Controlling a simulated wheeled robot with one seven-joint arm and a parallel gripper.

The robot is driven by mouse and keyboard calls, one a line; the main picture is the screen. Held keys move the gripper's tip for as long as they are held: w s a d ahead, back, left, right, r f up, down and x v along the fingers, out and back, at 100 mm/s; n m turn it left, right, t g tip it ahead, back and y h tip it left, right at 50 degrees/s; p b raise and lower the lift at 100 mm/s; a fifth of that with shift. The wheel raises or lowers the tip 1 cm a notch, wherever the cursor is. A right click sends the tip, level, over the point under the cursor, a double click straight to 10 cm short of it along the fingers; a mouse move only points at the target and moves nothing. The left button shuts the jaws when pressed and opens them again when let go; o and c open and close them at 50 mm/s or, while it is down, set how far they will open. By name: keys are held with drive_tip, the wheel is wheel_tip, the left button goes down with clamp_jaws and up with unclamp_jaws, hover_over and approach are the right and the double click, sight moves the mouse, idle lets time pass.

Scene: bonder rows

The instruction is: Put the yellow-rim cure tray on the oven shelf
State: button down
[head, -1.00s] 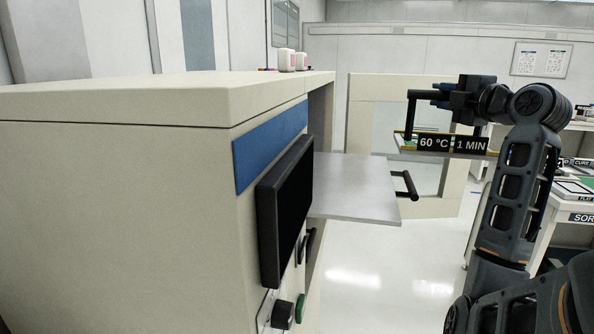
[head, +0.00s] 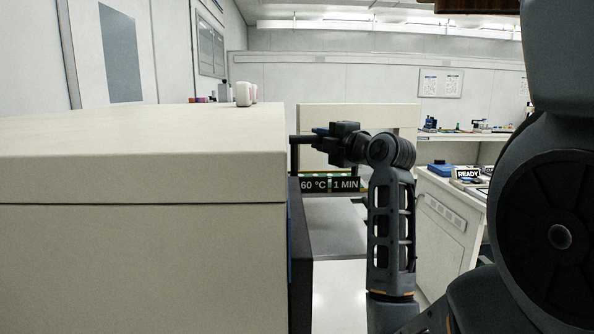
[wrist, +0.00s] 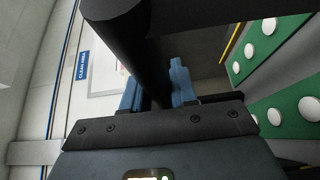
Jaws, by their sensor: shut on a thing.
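My gripper (head: 320,131) is shut on the black handle of the cure tray (head: 345,184). Its blue fingers (wrist: 156,88) also show around that handle in the wrist view. The tray hangs below the gripper, roughly level, and its front label reads 60 °C, 1 MIN. In the wrist view the tray (wrist: 232,42) shows a yellow edge and green boards with white domes. The oven shelf (head: 338,241) is a grey plate pulled out of the oven. In the head view the tray appears above it; the gap and exact overlap cannot be told.
The large beige oven cabinet (head: 150,250) fills the left and hides part of the shelf. Its black front panel (head: 300,262) stands close to the tray. A bench with a READY sign (head: 467,174) is at right.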

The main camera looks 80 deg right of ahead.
sight(324, 179)
drive_tip(key=w+f, duration=0.1)
drive_tip(key=w+a+f, duration=0.1)
drive_tip(key=w, duration=0.1)
drive_tip(key=w+f, duration=0.1)
drive_tip(key=w, duration=0.1)
drive_tip(key=shift+a+f+p, duration=0.1)
drive_tip(key=shift+a+p, duration=0.25)
drive_tip(key=shift+a, duration=0.05)
drive_tip(key=shift+f, duration=1.95)
drive_tip(key=shift+f, duration=0.2)
drive_tip(key=c, duration=0.9)
unclamp_jaws()
drive_tip(key=shift+r, duration=0.15)
drive_tip(key=b+v, duration=0.2)
drive_tip(key=v, duration=1)
